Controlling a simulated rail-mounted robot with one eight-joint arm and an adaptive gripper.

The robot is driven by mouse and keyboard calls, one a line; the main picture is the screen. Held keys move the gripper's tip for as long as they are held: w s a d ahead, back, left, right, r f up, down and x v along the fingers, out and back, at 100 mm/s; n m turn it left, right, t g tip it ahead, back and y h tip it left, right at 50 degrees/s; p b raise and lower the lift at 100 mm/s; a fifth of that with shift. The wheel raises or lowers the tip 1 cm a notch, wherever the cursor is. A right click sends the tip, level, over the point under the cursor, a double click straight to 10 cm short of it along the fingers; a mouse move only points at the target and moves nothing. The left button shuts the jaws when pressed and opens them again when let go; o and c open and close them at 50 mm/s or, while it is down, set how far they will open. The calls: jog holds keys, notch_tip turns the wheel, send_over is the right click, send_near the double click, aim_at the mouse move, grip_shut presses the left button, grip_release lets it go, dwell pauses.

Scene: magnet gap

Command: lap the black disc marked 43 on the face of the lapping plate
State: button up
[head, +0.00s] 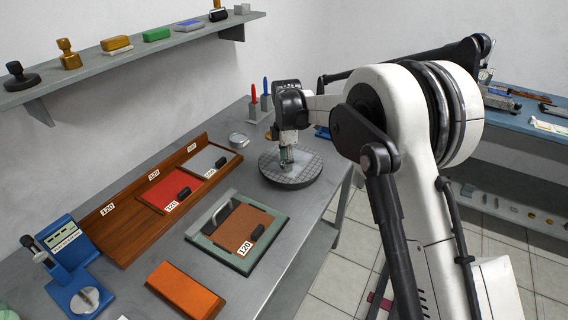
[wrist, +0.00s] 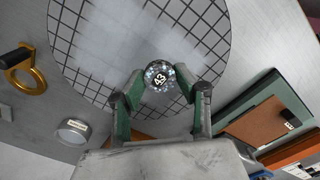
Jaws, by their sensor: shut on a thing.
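The round lapping plate (head: 269,168), dark grey with a grid of grooves, lies at the back right of the bench. It fills the upper middle of the wrist view (wrist: 75,70). A whitish smear covers part of its face. My gripper (head: 288,158) points down over the plate. The disc's top looks glossy and speckled. It is over the plate's face; whether it touches the face I cannot tell. The disc is hidden in the head view.
A wooden tray (head: 103,233) holds red and grey abrasive sheets. A green frame (head: 201,232) with a brown sheet marked 120, an orange block (head: 185,290) and a blue gauge (head: 72,262) stand nearer. A round tin (head: 238,140) and pen holder (head: 258,110) are beside the plate.

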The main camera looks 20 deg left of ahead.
aim_at(297, 154)
jog(key=shift+w+d, duration=0.25)
jog(key=shift+w, duration=1)
jog(key=shift+w+d, duration=0.2)
jog(key=shift+w, duration=1.05)
jog(key=shift+w+d, duration=0.25)
jog(key=shift+w, duration=1)
jog(key=shift+s, duration=0.15)
jog(key=shift+s+a+b, duration=0.25)
jog(key=shift+s+b, duration=0.2)
jog(key=shift+s, duration=1)
jog(key=shift+s+a+b, duration=0.3)
jog(key=shift+s+b, duration=0.15)
jog(key=shift+s, duration=1.05)
jog(key=shift+s+a+b, duration=0.25)
jog(key=shift+s+b, duration=0.2)
jog(key=shift+s, duration=1)
jog(key=shift+w, duration=0.1)
jog(key=shift+w+d, duration=0.25)
jog(key=shift+w, duration=1.25)
jog(key=shift+w+d, duration=0.3)
jog(key=shift+w, duration=1.15)
jog(key=shift+w+d, duration=0.25)
jog(key=shift+w, duration=1.25)
jog(key=shift+s+a+b, duration=0.3)
jog(key=shift+s, duration=1.2)
jog(key=shift+s+a+b, duration=0.25)
jog(key=shift+s+b, duration=0.1)
jog(key=shift+s, duration=1.2)
jog(key=shift+s+a+b, duration=0.3)
jog(key=shift+s, duration=1.2)
